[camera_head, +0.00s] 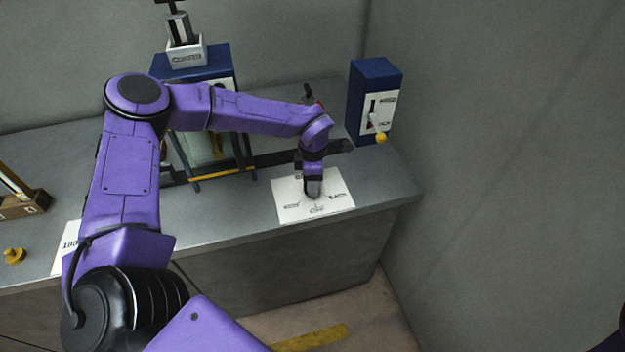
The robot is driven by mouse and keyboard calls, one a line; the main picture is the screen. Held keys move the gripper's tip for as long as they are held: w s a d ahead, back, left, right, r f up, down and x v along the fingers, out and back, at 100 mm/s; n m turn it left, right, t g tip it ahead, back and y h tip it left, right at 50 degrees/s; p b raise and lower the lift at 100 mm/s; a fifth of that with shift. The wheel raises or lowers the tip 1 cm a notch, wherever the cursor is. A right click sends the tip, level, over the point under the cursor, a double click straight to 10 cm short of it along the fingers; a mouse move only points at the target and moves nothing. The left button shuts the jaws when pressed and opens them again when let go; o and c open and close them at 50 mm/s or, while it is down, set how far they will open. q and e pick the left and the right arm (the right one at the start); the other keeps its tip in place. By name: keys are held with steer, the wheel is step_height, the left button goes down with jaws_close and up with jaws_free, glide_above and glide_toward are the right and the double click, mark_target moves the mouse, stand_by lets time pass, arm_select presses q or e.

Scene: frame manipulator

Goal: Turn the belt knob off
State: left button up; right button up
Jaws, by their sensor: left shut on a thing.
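A white label plate (335,205) with printed markings lies on the grey counter near its front edge. My left gripper (314,188) points down onto the middle of this plate and is shut on the belt knob. The gripper covers the knob, so its pointing direction cannot be told. My right gripper is out of view.
A blue box (362,95) with a lever and yellow ball stands at the back right. Behind my left arm is a blue frame (215,62) with a white-based device on top. A yellow knob (14,256) sits at the far left. A grey wall bounds the right.

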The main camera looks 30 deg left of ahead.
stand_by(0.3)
arm_select(q)
steer(key=o, duration=1.1)
steer(key=shift+c, duration=0.2)
step_height(320, 180, up, 11)
steer(key=b, duration=0.2)
steer(key=shift+f, duration=0.2)
